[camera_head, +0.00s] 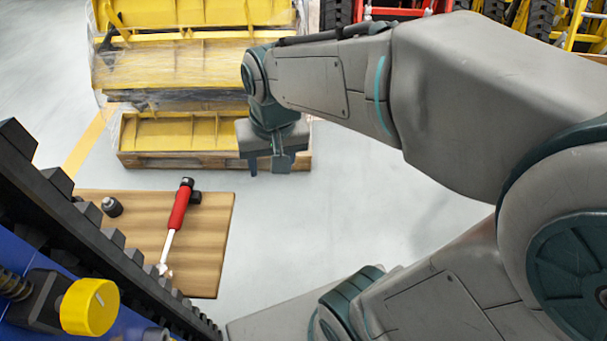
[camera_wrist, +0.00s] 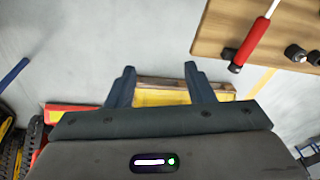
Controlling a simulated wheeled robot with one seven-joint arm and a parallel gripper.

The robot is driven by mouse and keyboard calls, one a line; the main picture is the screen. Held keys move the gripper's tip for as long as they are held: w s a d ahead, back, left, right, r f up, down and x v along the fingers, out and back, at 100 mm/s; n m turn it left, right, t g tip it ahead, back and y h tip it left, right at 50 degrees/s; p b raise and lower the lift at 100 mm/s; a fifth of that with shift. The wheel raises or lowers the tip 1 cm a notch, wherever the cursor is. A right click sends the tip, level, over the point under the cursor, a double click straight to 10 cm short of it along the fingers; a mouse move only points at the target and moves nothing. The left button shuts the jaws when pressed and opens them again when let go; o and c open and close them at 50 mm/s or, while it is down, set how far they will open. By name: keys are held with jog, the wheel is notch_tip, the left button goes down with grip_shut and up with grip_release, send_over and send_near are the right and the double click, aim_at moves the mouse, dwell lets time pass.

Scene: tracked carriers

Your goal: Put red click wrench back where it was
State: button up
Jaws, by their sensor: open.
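The red click wrench (camera_head: 178,209) lies on a wooden board (camera_head: 209,240) at the lower left of the head view. It has a red handle, a dark end and a silver shaft, and it lies slantwise. Its lower end is partly close to the dark toothed edge. In the wrist view the wrench (camera_wrist: 254,41) is at the upper right on the board (camera_wrist: 212,40). My gripper (camera_head: 270,168) is to the right of and beyond the board, apart from the wrench. In the wrist view its two fingers (camera_wrist: 160,80) are spread, with nothing between them.
A dark socket (camera_head: 112,207) and another dark piece (camera_head: 195,197) lie on the board. A wrapped pallet of yellow parts (camera_head: 170,132) stands behind. A dark toothed track (camera_head: 75,215) and a yellow knob (camera_head: 89,306) are at the left. Grey floor (camera_head: 345,225) is clear.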

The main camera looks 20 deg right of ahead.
jog(key=s+d+f+n+t, duration=0.1)
jog(key=s+d, duration=0.3)
jog(key=s, duration=0.1)
jog(key=shift+d+h, duration=0.25)
jog(key=shift+h, duration=0.05)
jog(key=shift+f, duration=0.1)
jog(key=shift+r+p, duration=0.5)
jog(key=shift+r, duration=0.1)
